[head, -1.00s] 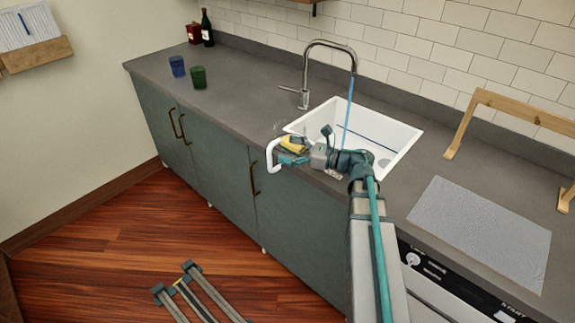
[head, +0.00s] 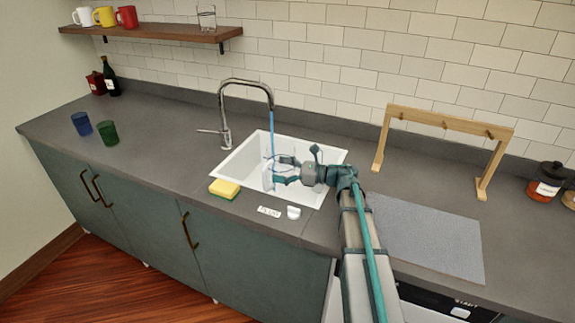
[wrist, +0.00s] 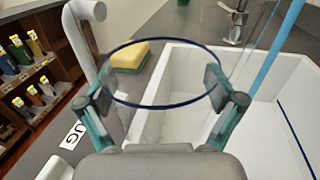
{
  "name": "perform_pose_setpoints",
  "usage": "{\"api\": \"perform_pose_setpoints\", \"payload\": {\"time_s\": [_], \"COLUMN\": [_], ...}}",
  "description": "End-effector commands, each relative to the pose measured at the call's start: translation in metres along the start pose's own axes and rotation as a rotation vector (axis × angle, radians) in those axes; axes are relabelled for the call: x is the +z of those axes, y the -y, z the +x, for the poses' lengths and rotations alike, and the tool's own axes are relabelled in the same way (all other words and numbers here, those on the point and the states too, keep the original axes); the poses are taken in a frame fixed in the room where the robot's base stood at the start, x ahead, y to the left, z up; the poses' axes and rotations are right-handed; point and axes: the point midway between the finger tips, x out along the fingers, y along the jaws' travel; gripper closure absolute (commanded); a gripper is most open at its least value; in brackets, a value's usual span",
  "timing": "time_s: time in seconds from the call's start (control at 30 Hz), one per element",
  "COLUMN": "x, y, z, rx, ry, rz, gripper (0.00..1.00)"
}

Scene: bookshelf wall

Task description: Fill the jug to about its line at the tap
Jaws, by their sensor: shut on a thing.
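My gripper (head: 283,172) is over the sink (head: 328,157), its fingers shut on the clear jug. In the wrist view the jug shows as a see-through body with a blue ring (wrist: 163,106) between my fingertips (wrist: 165,90) and a white handle (wrist: 84,30) at left. In the head view the jug (head: 268,179) is small and partly hidden by my gripper. The tap (head: 226,105) runs a blue stream (head: 272,135) down close to the jug. In the wrist view the stream (wrist: 278,45) passes right of the ring; whether it enters the jug, and the water level, I cannot tell.
A yellow-green sponge (head: 224,188) lies on the counter at the sink's front left corner, with a JUG label (head: 269,211) and a small white piece (head: 293,212) nearby. A grey mat (head: 425,240) and a wooden rack (head: 440,119) are at right. Two cups (head: 107,132) stand at left.

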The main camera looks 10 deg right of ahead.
Motion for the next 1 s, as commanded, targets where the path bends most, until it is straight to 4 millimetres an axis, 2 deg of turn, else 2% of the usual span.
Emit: {"api": "perform_pose_setpoints", "payload": {"time_s": [0.37,1.0], "x": [-0.002,-0.006], "y": [0.014,0.065], "z": [0.008,0.032], "rx": [0.006,0.005], "ry": [0.002,0.001], "rz": [-0.001,0.0], "gripper": [0.58,0.58]}}
